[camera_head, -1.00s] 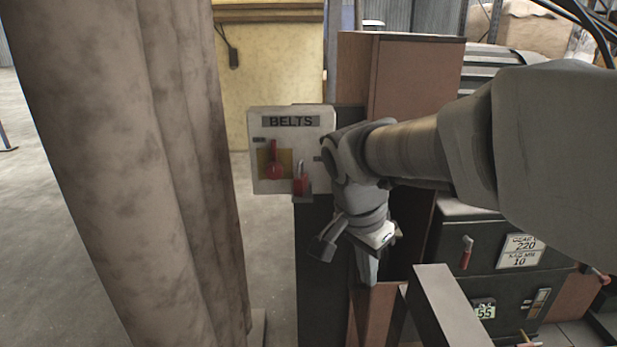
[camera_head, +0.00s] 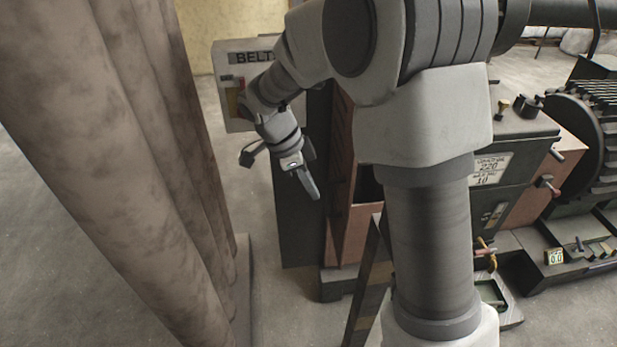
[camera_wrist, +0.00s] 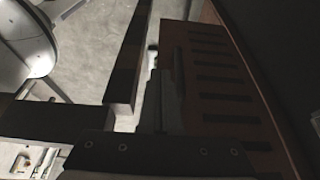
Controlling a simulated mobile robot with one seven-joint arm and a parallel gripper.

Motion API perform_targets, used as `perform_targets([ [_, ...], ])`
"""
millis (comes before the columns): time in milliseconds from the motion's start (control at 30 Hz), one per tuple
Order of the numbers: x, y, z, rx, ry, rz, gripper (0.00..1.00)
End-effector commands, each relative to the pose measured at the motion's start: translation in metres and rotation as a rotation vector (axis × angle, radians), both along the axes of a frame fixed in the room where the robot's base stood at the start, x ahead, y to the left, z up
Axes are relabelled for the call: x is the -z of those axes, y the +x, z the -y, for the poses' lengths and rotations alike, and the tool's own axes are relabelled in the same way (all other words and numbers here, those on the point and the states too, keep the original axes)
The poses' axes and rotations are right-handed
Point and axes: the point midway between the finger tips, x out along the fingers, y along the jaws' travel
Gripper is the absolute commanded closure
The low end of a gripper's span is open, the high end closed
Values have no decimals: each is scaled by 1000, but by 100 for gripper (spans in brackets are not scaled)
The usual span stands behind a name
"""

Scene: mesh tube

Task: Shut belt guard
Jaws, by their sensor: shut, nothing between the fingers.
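The belt guard appears to be the brown panel with dark slots (camera_wrist: 215,80) in the wrist view. In the head view, a brown, slotted face (camera_head: 341,150) and a tall dark panel (camera_head: 300,225) show beside and below my gripper; I cannot tell which is the hinged part, or how far open it stands. My gripper (camera_head: 311,190) is shut and empty, pointing down in front of the dark panel. Its finger shows beside the slotted panel in the wrist view (camera_wrist: 157,100); I cannot tell if they touch. My arm hides the upper part of the machine.
A white box labelled BELTS (camera_head: 232,75) is partly hidden behind my wrist. A thick, stained column (camera_head: 130,170) stands close on the left. A dark green machine housing (camera_head: 520,150) with levers and plates is on the right. Bare floor lies between column and machine.

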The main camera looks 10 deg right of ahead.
Motion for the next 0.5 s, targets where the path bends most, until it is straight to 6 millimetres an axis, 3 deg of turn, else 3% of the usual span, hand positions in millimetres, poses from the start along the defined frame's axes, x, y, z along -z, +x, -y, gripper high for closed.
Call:
perform_targets([
  [233,51,-2,21,1,1,-4,100],
  [500,45,-2,53,2,1,1,100],
])
